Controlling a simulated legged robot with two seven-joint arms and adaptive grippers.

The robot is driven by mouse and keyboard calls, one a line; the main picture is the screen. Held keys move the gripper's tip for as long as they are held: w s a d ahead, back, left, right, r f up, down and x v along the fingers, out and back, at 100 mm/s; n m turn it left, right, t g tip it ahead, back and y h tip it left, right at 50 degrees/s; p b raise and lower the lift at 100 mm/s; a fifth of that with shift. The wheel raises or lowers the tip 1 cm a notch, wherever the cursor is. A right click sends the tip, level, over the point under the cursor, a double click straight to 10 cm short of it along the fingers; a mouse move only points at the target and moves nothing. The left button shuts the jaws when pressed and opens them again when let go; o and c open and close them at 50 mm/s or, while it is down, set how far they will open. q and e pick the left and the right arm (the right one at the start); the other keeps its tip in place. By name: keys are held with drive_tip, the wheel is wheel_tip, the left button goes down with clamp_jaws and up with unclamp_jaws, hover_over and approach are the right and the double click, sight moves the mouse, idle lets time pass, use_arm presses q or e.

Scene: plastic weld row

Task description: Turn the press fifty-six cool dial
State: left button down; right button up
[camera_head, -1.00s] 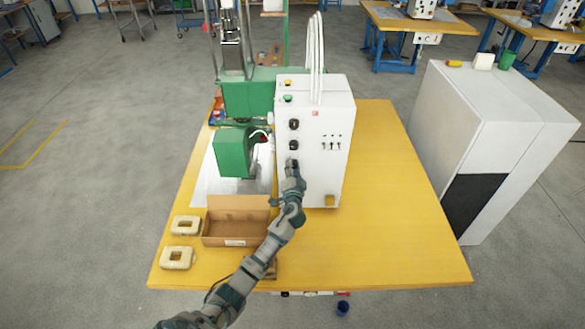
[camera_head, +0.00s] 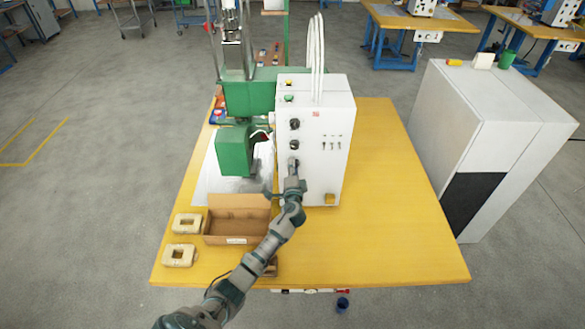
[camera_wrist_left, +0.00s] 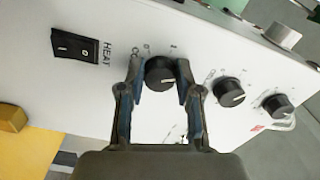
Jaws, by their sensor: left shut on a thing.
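The control box (camera_head: 325,165) is a white cabinet beside the green press (camera_head: 248,98). My left gripper (camera_head: 292,164) is at the lowest of the black dials on its front. In the left wrist view my left gripper (camera_wrist_left: 159,68) has one finger on each side of a black dial (camera_wrist_left: 160,75) with a white pointer line and is shut on it. A label beside this dial is partly hidden by a finger; only its first letters show. Two more black dials (camera_wrist_left: 229,91) sit to the right. No press number is readable. My right gripper is not in view.
A black rocker switch (camera_wrist_left: 75,46) marked HEAT sits left of the held dial. A cardboard box (camera_head: 236,239) and two beige frame-shaped parts (camera_head: 187,223) lie on the yellow table (camera_head: 390,240). A grey-white cabinet (camera_head: 500,120) stands right. The table's right side is clear.

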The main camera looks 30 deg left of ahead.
use_arm(q)
drive_tip(key=shift+d+f, duration=0.15)
drive_tip(key=c, duration=0.8)
unclamp_jaws()
drive_tip(key=shift+w, duration=0.15)
drive_tip(key=v, duration=1.2)
drive_tip(key=shift+f, duration=0.1)
